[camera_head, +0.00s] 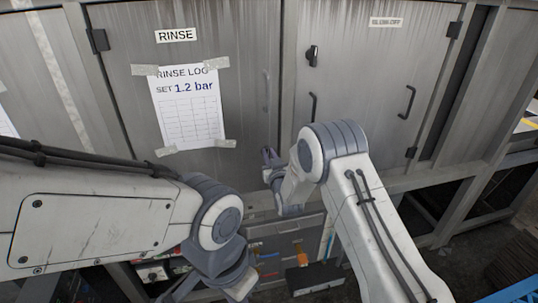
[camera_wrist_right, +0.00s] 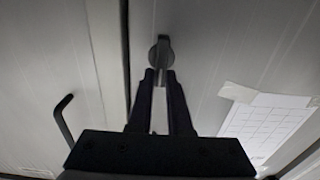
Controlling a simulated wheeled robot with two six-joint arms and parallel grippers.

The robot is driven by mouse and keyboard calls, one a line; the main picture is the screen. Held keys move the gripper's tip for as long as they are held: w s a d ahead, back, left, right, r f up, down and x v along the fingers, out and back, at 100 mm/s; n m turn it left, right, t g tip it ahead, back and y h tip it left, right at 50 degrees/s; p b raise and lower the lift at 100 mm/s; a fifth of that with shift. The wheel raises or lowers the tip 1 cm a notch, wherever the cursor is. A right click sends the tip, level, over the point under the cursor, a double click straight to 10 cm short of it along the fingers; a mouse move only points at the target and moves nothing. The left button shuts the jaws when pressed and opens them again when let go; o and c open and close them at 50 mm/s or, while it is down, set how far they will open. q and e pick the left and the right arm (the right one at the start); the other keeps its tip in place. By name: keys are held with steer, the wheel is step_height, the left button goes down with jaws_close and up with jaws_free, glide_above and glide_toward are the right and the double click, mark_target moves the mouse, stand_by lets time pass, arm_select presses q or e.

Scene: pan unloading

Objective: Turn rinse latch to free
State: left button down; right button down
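The rinse door (camera_head: 120,100) is the left grey door, labelled RINSE, and looks closed. Its dark latch (camera_wrist_right: 161,52), a round knob-like piece, shows in the right wrist view close to the door seam. My right gripper (camera_wrist_right: 161,78) has its two fingertips right at this latch, with a narrow gap between the fingers. Whether they clamp the latch is unclear. In the head view my right gripper (camera_head: 270,160) is at the rinse door's right edge and hides the latch. My left gripper (camera_head: 215,285) is low, partly cut off by the bottom edge.
A taped rinse log sheet (camera_head: 188,108) hangs on the rinse door. The right door (camera_head: 365,95) has its own black latch (camera_head: 312,55) and dark handles (camera_head: 407,102). Below are open shelves with a dark box (camera_head: 315,278) and coloured items.

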steer(key=shift+d+f+m+b, duration=0.1)
steer(key=shift+f+m+b, duration=0.05)
steer(key=shift+m+b, duration=0.7)
steer(key=shift+w+d+f+m+b, duration=0.1)
steer(key=shift+d+f+m+b, duration=0.15)
steer(key=shift+m+b, duration=2.65)
steer(key=shift+w+d+f+m+b, duration=0.1)
steer(key=shift+d+f+m+b, duration=0.2)
steer(key=shift+m+b, duration=2.55)
steer(key=shift+d+f+m+b, duration=0.25)
steer(key=shift+m+b, duration=2.25)
steer(key=shift+b, duration=0.75)
steer(key=c, duration=0.8)
jaws_free()
steer(key=shift+c, duration=0.2)
steer(key=shift+s, duration=0.1)
